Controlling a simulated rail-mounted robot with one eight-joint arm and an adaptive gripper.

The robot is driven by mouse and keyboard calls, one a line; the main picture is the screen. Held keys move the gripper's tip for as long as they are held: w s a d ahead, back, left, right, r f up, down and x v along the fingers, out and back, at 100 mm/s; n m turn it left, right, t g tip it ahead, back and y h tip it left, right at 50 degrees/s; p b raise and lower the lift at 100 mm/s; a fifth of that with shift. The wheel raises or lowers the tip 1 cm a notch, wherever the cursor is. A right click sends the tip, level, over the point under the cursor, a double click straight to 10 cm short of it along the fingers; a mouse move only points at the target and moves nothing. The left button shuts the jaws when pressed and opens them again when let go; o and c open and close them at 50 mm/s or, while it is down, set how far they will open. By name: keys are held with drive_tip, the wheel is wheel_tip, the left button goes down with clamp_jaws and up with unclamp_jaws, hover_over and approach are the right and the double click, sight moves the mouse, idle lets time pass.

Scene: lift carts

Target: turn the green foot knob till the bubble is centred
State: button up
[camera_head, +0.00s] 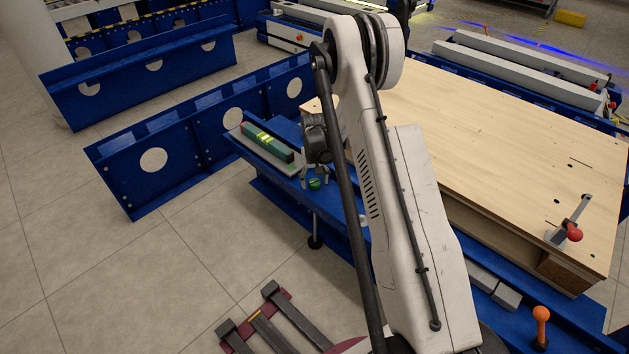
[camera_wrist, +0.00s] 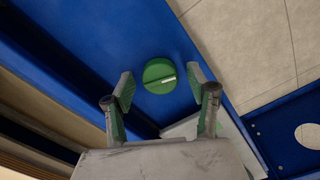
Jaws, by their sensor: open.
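The green foot knob (camera_head: 315,183) sits on the blue beam (camera_head: 262,168), with a threaded foot below it. In the head view my gripper (camera_head: 316,173) points down just above the knob, partly hidden by my arm. A green spirit level (camera_head: 267,143) with a yellow-green vial lies left of the gripper; its bubble is too small to read.
A wooden board (camera_head: 490,130) with a red-knobbed clamp (camera_head: 573,233) lies right of my arm. An orange ball-topped handle (camera_head: 541,314) stands at the lower right. A dark red pallet-like frame (camera_head: 285,325) lies on the floor. Open tiled floor is at left.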

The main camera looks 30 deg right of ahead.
wheel_tip(320, 180, up, 12)
idle(0.6)
drive_tip(key=shift+r, duration=0.1)
idle(0.4)
wheel_tip(320, 180, up, 12)
drive_tip(key=t, duration=0.1)
hover_over(314, 181)
drive_tip(key=s+a, duration=0.4)
drive_tip(key=a, duration=0.1)
drive_tip(key=s+a+r+n+t, duration=0.1)
drive_tip(key=s+a+r, duration=0.2)
drive_tip(key=s+r, duration=0.15)
drive_tip(key=s+a+r+t, duration=0.1)
drive_tip(key=s+a+r, duration=0.2)
drive_tip(key=r, duration=0.3)
drive_tip(key=s+a+r+t, duration=0.1)
drive_tip(key=s+a, duration=0.2)
drive_tip(key=s, duration=0.4)
drive_tip(key=s+a+r+n+t, duration=0.1)
drive_tip(key=s+a+r+t, duration=0.15)
drive_tip(key=s, duration=0.55)
drive_tip(key=s+a+r+t, duration=0.1)
drive_tip(key=s+a, duration=0.3)
drive_tip(key=s, duration=0.3)
wheel_tip(314, 181, up, 18)
drive_tip(key=p, duration=1.8)
drive_tip(key=shift+d, duration=0.15)
